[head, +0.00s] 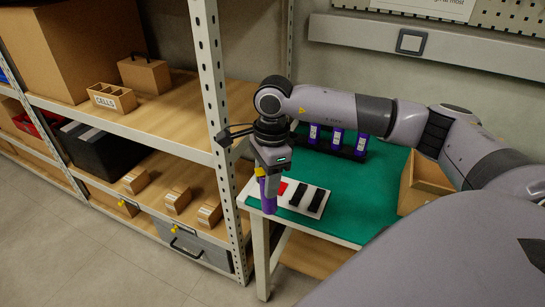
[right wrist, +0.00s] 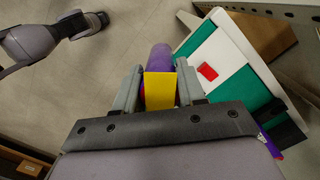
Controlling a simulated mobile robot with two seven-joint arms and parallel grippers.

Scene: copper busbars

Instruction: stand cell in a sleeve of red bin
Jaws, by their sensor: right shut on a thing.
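My right gripper (head: 266,180) is shut on a purple cell (head: 269,204), which hangs below the fingers, in front of the green table's left edge. In the right wrist view the purple cell (right wrist: 160,57) shows between the fingers, beyond a yellow piece (right wrist: 160,88). A red bin (head: 28,124) is on the shelf at far left, partly cut by a post and blurred; its sleeves cannot be made out. More purple cells (head: 336,138) stand in a black rack on the table. A grey arm, seemingly my left one, shows in the right wrist view; its fingers are unclear.
A cardboard box marked CELLS (head: 111,97) and a closed carton (head: 145,75) are on the shelf. A white board (head: 318,212) with black pieces and a red patch lies on the green table (head: 370,200). An open cardboard box (head: 425,180) stands at right. A shelf post (head: 212,90) rises left of the gripper.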

